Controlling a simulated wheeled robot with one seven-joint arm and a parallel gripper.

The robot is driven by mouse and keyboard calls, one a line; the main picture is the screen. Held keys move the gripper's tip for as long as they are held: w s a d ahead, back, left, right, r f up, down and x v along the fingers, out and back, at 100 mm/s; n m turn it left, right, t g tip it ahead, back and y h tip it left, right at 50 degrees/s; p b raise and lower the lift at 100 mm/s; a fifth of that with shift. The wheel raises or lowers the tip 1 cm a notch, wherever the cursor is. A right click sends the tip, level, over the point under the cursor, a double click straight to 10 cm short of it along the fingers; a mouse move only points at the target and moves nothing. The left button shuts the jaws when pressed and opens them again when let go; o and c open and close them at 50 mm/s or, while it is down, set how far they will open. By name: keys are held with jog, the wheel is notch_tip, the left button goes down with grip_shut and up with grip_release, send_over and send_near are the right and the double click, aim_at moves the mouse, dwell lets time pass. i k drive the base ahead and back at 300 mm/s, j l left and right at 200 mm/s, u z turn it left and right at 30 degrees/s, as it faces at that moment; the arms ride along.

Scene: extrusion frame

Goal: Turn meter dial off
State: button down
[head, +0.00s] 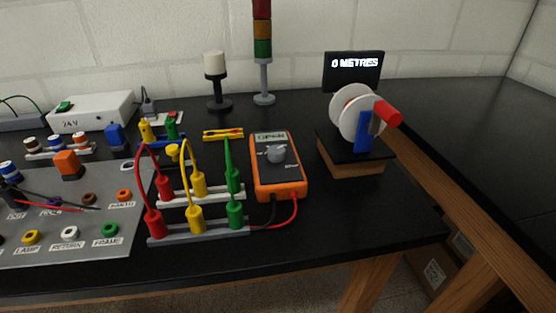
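The meter (263,184) is an orange handheld unit with a dark face, lying on the black bench right of the middle. Its grey dial (277,153) sits on the face below a small pale display (270,138). The display text and the dial's exact setting are too small to read. A red and a black lead are plugged in at the meter's lower edge. My gripper is not in view.
Red, yellow and green plugs (195,218) with looping cables stand just left of the meter. A cable reel (356,112) on a wooden base stands to the right. A signal tower (263,50) rises behind. The bench front, right of the leads, is clear.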

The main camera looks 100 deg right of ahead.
aim_at(276, 154)
jog(key=i+z, duration=0.1)
jog(key=z, duration=0.35)
jog(key=j+z, duration=0.1)
jog(key=z, duration=0.3)
jog(key=i+j+z, duration=0.1)
jog(key=z, duration=0.35)
